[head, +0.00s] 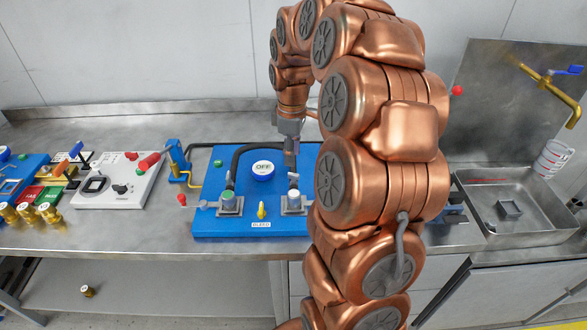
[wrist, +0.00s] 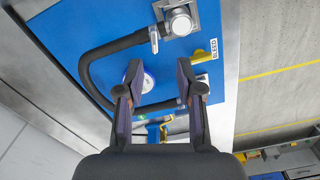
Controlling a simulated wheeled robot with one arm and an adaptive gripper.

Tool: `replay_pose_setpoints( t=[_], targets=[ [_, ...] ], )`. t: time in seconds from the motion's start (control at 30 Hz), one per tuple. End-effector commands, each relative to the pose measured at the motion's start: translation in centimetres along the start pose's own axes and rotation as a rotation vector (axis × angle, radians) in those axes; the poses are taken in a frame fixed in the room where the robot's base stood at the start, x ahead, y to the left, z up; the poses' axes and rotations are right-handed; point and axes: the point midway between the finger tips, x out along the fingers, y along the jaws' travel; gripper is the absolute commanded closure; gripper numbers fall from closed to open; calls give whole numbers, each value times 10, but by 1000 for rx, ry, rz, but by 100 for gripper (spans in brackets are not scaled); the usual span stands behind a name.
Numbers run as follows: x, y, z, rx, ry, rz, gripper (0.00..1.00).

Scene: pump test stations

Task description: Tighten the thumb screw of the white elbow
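The white elbow (head: 293,196) sits on a grey square base at the right of the blue panel (head: 215,222). In the wrist view its round pale cap (wrist: 181,23) is at the top, past the fingertips. Its thumb screw (head: 293,177) is a small pale tab on the far side, and it also shows in the wrist view (wrist: 154,39). A black hose runs from there. My gripper (head: 291,158) points down just behind and above the thumb screw. In the wrist view the fingers (wrist: 158,82) are apart with nothing held between them. Contact is not visible.
A second elbow with a greenish cap (head: 228,198) is at the panel's left. A white OFF button (head: 263,168) and yellow bleed valve (head: 261,211) lie between. A sink (head: 520,228) is at right. Other test stations (head: 112,186) stand at left.

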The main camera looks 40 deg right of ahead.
Motion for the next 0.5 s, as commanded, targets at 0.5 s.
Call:
replay_pose_setpoints(
  t=[0.5],
  targets=[
    [46, 6, 3, -8, -3, -2, 64]
  ],
)
